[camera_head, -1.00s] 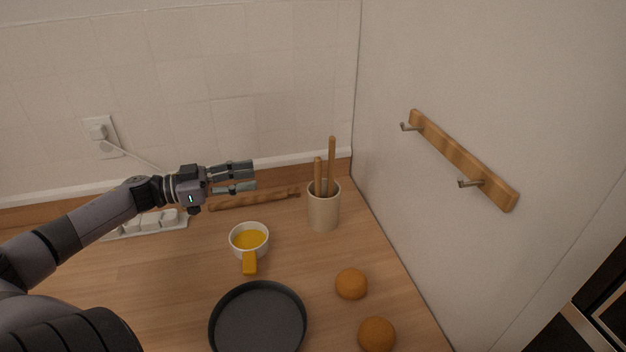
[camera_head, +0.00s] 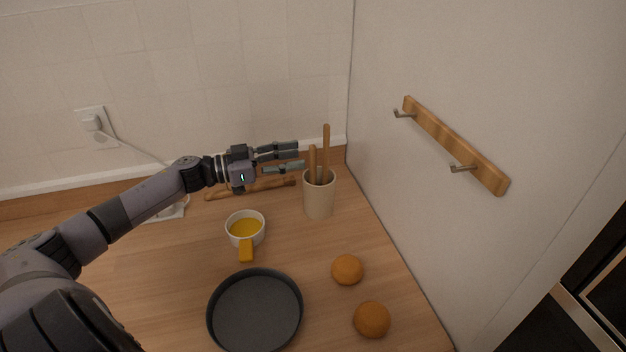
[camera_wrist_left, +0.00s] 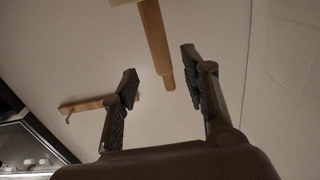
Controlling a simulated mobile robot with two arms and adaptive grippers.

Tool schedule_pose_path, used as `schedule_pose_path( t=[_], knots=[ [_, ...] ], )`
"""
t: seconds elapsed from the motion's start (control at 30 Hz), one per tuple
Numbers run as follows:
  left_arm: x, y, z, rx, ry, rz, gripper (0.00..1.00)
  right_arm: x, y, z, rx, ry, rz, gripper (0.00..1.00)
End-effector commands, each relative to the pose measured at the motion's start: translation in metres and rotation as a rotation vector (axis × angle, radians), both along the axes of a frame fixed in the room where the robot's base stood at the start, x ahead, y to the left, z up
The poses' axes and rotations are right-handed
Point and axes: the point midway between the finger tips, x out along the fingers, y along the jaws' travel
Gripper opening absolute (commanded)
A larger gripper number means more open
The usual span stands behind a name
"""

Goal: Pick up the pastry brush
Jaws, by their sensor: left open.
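Two wooden handles stand up out of a beige crock (camera_head: 319,197), a tall one (camera_head: 326,146) and a shorter one (camera_head: 312,163). Their lower ends are hidden inside, so I cannot tell which belongs to the pastry brush. My left gripper (camera_head: 300,157) is open and empty, with its fingertips just left of the handles in the head view. In the left wrist view, one wooden handle (camera_wrist_left: 155,38) shows beyond and between the open fingertips (camera_wrist_left: 160,68). I see no contact. My right gripper is not in view.
A white cup of yellow liquid (camera_head: 245,228), a dark pan (camera_head: 255,312) and two brown round items (camera_head: 347,269) (camera_head: 372,319) stand on the counter. A rolling-pin-like wooden rod (camera_head: 270,186) lies behind. A hook rail (camera_head: 455,144) hangs on the right wall.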

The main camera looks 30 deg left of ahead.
Motion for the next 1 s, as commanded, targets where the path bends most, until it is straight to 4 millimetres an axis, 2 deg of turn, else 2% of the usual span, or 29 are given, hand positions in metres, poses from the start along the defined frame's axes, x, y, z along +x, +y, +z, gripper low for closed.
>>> schedule_pose_path(
  t=[0.23, 0.6, 0.87, 1.0],
  knots=[
    [0.009, -0.007, 0.001, -0.003, -0.002, -0.001, 0.42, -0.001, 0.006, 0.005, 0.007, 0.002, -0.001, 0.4],
    [0.043, -0.032, -0.001, -0.002, -0.001, 0.0, 0.42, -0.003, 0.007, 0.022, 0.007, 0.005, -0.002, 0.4],
    [0.045, -0.034, -0.003, 0.0, 0.001, -0.001, 0.42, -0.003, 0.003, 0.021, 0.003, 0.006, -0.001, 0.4],
    [0.044, -0.034, -0.003, 0.001, 0.001, -0.001, 0.34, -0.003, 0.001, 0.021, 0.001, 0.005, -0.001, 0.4]
  ],
)
